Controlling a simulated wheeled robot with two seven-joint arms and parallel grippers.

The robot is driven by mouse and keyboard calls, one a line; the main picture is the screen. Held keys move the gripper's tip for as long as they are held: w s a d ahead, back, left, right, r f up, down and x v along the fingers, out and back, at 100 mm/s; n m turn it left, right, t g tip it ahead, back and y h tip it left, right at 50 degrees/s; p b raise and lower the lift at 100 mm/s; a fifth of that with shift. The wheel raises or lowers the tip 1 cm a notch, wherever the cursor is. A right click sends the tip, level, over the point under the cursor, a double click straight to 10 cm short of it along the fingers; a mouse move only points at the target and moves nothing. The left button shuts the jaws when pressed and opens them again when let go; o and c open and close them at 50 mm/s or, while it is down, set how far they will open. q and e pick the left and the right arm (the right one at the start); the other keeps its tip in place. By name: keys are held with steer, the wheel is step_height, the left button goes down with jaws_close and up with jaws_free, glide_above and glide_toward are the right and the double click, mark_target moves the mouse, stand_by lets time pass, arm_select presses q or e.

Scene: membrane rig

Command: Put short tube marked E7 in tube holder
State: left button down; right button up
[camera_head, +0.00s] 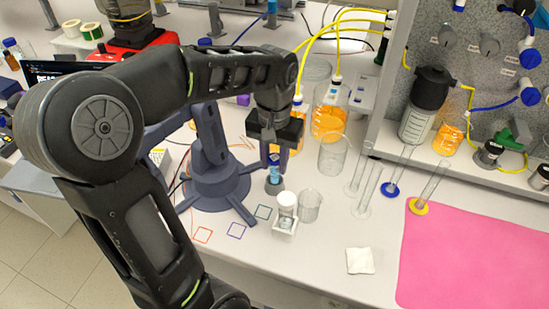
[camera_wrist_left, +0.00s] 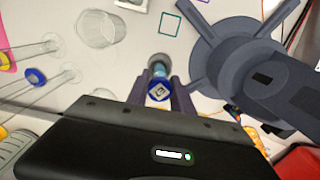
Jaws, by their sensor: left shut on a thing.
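My left gripper (camera_head: 273,160) points down over the bench and is shut on a short tube (camera_head: 275,173) with a light blue body. In the left wrist view the tube's dark blue cap (camera_wrist_left: 158,91) with a pale square mark sits between the fingers (camera_wrist_left: 160,88); the mark is too small to read. A small round grey holder (camera_head: 274,187) stands on the bench right below the tube; its rim also shows in the left wrist view (camera_wrist_left: 160,59). The tube's lower end meets the holder's mouth in the picture; I cannot tell how deep it sits. My right gripper is not in view.
A grey-blue stand with spread legs (camera_head: 215,185) is close on the left. A white-capped jar (camera_head: 286,202) and an empty beaker (camera_head: 310,206) are close on the right. Tall glass cylinders (camera_head: 366,195) stand further right, before a pink mat (camera_head: 470,260). The bench front is mostly clear.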

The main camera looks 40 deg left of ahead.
arm_select(q)
steer(key=shift+f+b, duration=0.55)
steer(key=shift+f, duration=0.55)
steer(key=shift+f, duration=0.2)
steer(key=c, duration=1)
jaws_free()
steer(key=shift+c, duration=0.2)
step_height(320, 180, up, 8)
steer(key=shift+f+b, duration=0.1)
steer(key=shift+b, duration=0.2)
